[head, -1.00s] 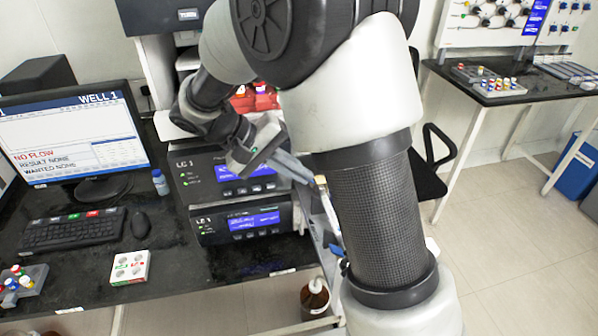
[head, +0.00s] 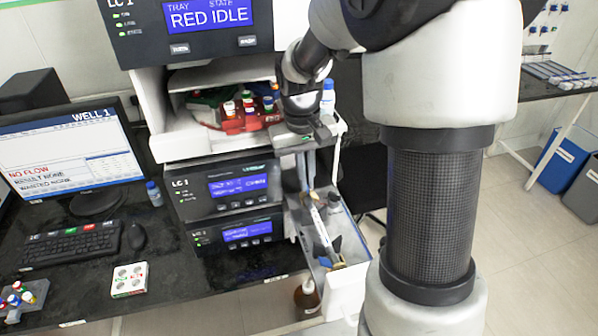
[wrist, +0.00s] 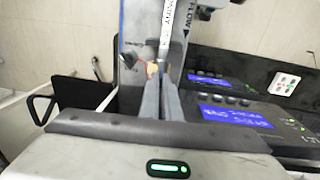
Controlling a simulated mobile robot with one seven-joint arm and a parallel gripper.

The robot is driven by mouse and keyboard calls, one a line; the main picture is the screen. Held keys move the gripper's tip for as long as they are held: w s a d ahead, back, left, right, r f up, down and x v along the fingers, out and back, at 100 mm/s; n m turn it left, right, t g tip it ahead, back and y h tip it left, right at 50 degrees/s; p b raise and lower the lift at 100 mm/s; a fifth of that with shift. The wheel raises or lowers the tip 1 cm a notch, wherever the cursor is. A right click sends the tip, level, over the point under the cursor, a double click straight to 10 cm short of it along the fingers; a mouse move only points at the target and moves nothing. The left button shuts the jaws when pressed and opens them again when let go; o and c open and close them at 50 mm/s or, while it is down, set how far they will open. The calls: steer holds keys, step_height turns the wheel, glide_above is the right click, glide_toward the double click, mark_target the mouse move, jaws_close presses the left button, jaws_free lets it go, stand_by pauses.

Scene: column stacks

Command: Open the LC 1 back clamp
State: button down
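The opened LC 1 side compartment (head: 345,222) holds a slim white column (head: 320,228) with gold-coloured ends; the column also shows in the wrist view (wrist: 167,28). A small dark clamp part (head: 334,204) sits beside the column's far end, and it seems to show left of my fingertips in the wrist view (wrist: 129,60). Whether that clamp is open or closed is unclear. My gripper (head: 305,188) points down at the column's far end, fingers close together (wrist: 156,78). Contact and finger gap are unclear.
The two LC 1 units (head: 222,190) stand stacked left of my gripper. A shelf with a red vial tray (head: 245,118) and a bottle (head: 328,97) is above and close. A brown bottle (head: 306,298) stands below the compartment. Open floor lies at right.

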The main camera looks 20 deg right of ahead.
mark_target(313, 193)
steer(key=shift+d+r+y+p, duration=0.1)
steer(key=shift+d+y+p, duration=0.25)
steer(key=shift+d+y, duration=0.55)
steer(key=y, duration=0.1)
steer(key=d+y, duration=0.1)
steer(key=y, duration=0.1)
steer(key=shift+f, duration=0.35)
steer(key=shift+d+f+y+b, duration=0.25)
steer(key=shift+d+y+b, duration=0.1)
steer(key=shift+y, duration=0.5)
steer(key=shift+d+f+y+b, duration=0.25)
steer(key=shift+d+y, duration=0.15)
steer(key=shift+y, duration=0.4)
steer(key=shift+d+f+y+b, duration=0.25)
steer(key=shift+d+y, duration=0.1)
steer(key=shift+y, duration=0.5)
steer(key=c, duration=2)
jaws_free()
